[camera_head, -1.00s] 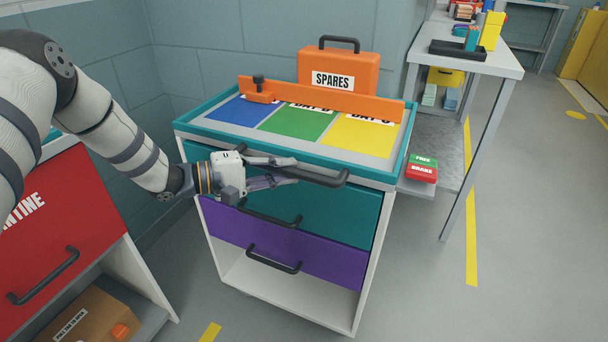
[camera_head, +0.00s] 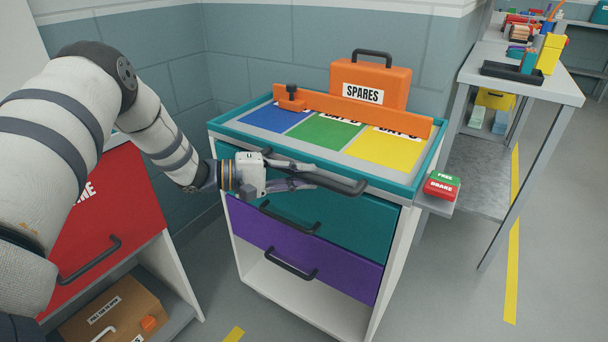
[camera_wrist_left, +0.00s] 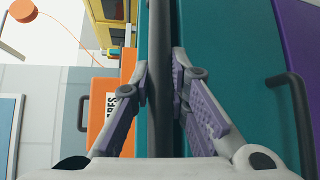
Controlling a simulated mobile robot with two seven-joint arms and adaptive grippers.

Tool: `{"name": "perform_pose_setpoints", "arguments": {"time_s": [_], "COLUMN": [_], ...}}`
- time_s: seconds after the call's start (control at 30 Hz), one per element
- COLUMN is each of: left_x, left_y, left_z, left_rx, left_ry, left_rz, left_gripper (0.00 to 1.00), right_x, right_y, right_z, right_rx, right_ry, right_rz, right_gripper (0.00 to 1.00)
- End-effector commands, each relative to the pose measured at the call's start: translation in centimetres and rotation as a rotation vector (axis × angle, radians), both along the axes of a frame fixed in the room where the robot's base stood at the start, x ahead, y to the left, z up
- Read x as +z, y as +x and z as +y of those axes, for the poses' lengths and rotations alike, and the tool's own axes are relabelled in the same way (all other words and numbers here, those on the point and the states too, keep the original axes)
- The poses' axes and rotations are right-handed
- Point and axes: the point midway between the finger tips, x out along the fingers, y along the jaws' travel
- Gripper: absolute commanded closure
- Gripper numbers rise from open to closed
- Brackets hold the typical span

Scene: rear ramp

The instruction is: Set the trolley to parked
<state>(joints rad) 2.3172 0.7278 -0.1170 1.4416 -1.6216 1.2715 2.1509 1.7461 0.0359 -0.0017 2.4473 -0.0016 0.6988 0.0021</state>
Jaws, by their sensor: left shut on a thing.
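The trolley (camera_head: 226,131) has a teal rim, teal and purple drawers and an open white lower bay. My left gripper (camera_head: 312,176) is shut on the dark push handle (camera_head: 345,186) along its front edge. In the left wrist view the handle (camera_wrist_left: 160,100) runs between the fingers of the left gripper (camera_wrist_left: 160,72). A green FREE pad (camera_head: 446,179) and a red BRAKE pad (camera_head: 440,190) sit on a small ledge at the trolley's right side. I cannot tell which pad is pressed. My right gripper is not in view.
An orange SPARES case (camera_head: 397,82) stands at the trolley's back, behind an orange rail (camera_head: 350,112). A red-fronted cabinet (camera_head: 120,215) stands at left. A grey bench (camera_head: 555,87) stands at right. Grey floor with a yellow line (camera_head: 513,250) is clear at right.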

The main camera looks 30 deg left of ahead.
Motion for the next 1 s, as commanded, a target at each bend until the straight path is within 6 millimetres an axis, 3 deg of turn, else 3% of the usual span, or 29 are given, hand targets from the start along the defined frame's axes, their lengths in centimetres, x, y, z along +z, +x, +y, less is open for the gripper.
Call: {"name": "perform_pose_setpoints", "arguments": {"time_s": [0.03, 0.1, 0.47, 0.8, 1.0], "left_x": [0.2, 0.2, 0.2, 1.4, 1.8], "left_y": [0.1, 0.1, -0.5, -6.6, -8.4], "left_z": [0.4, 0.4, 0.8, 6.7, 8.4], "left_rx": [0.011, 0.010, 0.008, 0.009, 0.009], "left_ry": [-0.001, -0.001, 0.002, 0.000, 0.000], "left_rz": [-0.003, -0.003, -0.002, -0.003, -0.003], "left_gripper": [0.78, 0.64, 0.64, 0.64, 0.64], "right_x": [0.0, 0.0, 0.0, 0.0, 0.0], "right_y": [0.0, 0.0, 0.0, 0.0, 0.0], "right_z": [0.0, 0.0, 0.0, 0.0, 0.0], "right_rx": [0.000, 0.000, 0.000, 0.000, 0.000], "right_ry": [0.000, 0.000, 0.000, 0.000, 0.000], "right_rz": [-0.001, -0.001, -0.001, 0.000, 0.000], "right_gripper": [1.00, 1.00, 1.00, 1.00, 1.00]}}
